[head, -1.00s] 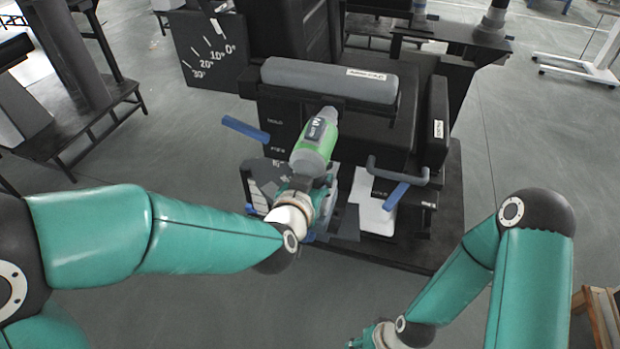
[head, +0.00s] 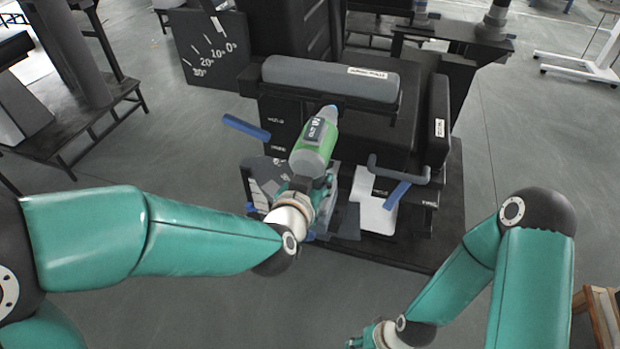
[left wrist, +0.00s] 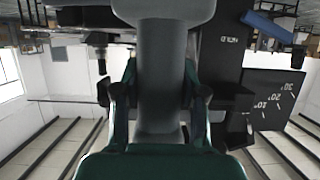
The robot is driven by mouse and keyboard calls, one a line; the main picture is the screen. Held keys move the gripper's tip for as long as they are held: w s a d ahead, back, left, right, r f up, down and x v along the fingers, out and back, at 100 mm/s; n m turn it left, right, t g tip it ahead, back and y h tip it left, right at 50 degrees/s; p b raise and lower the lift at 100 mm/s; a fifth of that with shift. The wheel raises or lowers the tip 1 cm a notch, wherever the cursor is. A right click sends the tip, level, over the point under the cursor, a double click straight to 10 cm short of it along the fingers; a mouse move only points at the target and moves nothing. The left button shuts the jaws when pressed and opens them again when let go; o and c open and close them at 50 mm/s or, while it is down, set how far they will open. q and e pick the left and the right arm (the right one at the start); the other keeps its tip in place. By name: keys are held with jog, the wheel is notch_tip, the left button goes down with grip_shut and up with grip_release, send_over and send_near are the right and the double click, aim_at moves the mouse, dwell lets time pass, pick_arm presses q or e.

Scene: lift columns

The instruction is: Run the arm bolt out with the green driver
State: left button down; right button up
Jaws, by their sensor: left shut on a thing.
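The green driver (head: 312,155), with a grey nose and a dark marked panel on top, is in the middle of the head view. My left gripper (head: 303,186) is shut on its grey lower body. The driver's nose points away toward the black machine. In the left wrist view the driver's grey body (left wrist: 160,85) stands between my left fingers. I cannot make out the arm bolt; whether the driver's tip touches anything is hidden. My right gripper (head: 362,341) shows only in part at the bottom edge, and its fingers cannot be made out.
The black machine has a grey padded roll (head: 330,80), a blue handle (head: 246,127) at left and a grey-blue handle (head: 398,193) at right. An angle-marked plate (head: 212,52) stands at back left. Open grey floor (head: 515,140) lies to the right.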

pick_arm(q)
jog(key=shift+s+r, duration=0.1)
jog(key=shift+s, duration=0.05)
dwell(0.3)
jog(key=shift+s+a, duration=0.25)
jog(key=shift+s, duration=0.5)
jog(key=shift+s+a, duration=0.3)
jog(key=shift+s, duration=0.45)
jog(key=shift+s+a, duration=0.25)
jog(key=shift+s, duration=0.5)
jog(key=shift+s+b, duration=0.15)
jog(key=shift+b, duration=0.15)
jog(key=s, duration=0.1)
jog(key=s+a+b, duration=0.1)
jog(key=s, duration=0.1)
jog(key=shift+s+a, duration=0.1)
jog(key=shift+s, duration=0.15)
